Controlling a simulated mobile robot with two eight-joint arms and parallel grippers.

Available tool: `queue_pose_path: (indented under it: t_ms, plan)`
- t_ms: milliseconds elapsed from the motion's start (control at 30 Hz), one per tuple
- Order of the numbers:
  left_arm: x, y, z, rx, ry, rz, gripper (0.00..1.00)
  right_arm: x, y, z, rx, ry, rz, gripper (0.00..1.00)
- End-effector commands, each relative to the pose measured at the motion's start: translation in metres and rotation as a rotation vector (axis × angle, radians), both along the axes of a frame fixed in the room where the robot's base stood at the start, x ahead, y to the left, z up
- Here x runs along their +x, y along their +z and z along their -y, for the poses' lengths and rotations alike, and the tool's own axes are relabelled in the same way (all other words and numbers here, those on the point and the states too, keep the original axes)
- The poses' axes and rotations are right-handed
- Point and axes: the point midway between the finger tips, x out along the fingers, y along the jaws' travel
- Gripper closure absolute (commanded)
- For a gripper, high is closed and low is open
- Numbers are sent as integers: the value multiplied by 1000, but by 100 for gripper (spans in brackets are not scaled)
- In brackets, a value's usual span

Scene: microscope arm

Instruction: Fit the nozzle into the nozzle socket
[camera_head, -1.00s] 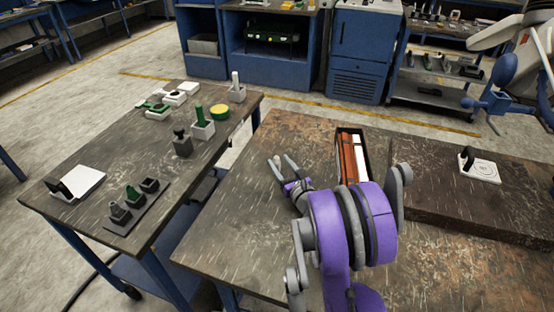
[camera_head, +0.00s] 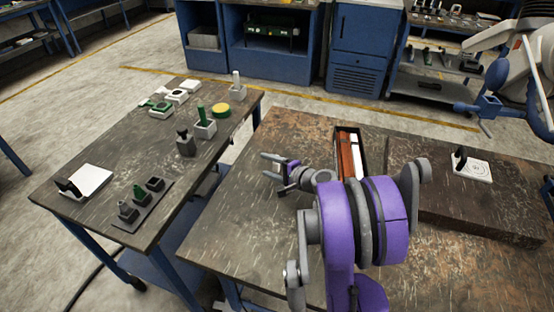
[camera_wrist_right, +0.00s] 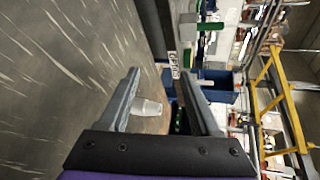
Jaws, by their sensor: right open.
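My right gripper (camera_head: 266,166) is open above the brown table (camera_head: 240,210), its fingers pointing left towards the side table; it also shows in the right wrist view (camera_wrist_right: 165,90). A small pale, translucent piece (camera_wrist_right: 147,107) shows between its fingers in that view, close to the left finger in the picture; I cannot tell if it is the nozzle or what it rests on. On the side table, a green peg (camera_head: 201,112) stands in a pale square holder (camera_head: 205,129). I cannot tell which piece is the nozzle socket. My left gripper is not in view.
The side table holds a dark tray (camera_head: 143,216) with small blocks, a white plate (camera_head: 92,180), a dark block (camera_head: 185,147) and a yellow-topped round piece (camera_head: 221,110). A narrow box (camera_head: 349,153) lies behind my right arm. A raised dark board (camera_head: 430,205) carries a white plate (camera_head: 478,171).

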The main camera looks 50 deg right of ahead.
Motion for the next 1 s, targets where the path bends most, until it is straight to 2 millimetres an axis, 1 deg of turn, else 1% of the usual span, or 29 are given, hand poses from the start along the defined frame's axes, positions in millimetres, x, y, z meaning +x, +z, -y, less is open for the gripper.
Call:
queue_pose_path:
  t_ms: [33, 100, 167, 200, 300, 400, 500, 567, 600, 633, 700, 767, 867, 1000]
  plan:
    - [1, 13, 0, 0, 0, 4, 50, 9, 8, 1, -148, 97, -68, 36]
    - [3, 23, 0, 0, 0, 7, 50, 16, 10, 2, -371, 253, -165, 36]
    - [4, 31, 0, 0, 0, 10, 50, 19, 12, 4, -548, 395, -241, 36]
    - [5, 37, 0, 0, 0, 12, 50, 20, 14, 5, -659, 493, -285, 36]
    - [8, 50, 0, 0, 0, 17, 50, 18, 19, 10, -900, 734, -374, 36]
    - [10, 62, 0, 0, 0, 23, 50, 12, 28, 16, -1099, 975, -432, 36]
    - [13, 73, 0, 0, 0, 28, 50, 4, 40, 22, -1258, 1206, -466, 36]
    - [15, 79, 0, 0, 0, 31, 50, -2, 47, 26, -1329, 1327, -474, 36]
    - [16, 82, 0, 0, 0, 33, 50, -6, 50, 40, -1365, 1379, -481, 36]
    - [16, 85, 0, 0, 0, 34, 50, -9, 53, 46, -1389, 1419, -481, 36]
    - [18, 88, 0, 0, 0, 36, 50, -14, 57, 57, -1431, 1493, -481, 36]
    - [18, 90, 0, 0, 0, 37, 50, -17, 59, 62, -1453, 1535, -478, 36]
    - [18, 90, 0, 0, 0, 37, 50, -17, 53, 65, -1469, 1568, -476, 36]
    - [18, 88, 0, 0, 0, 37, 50, -8, 31, 62, -1471, 1570, -474, 36]
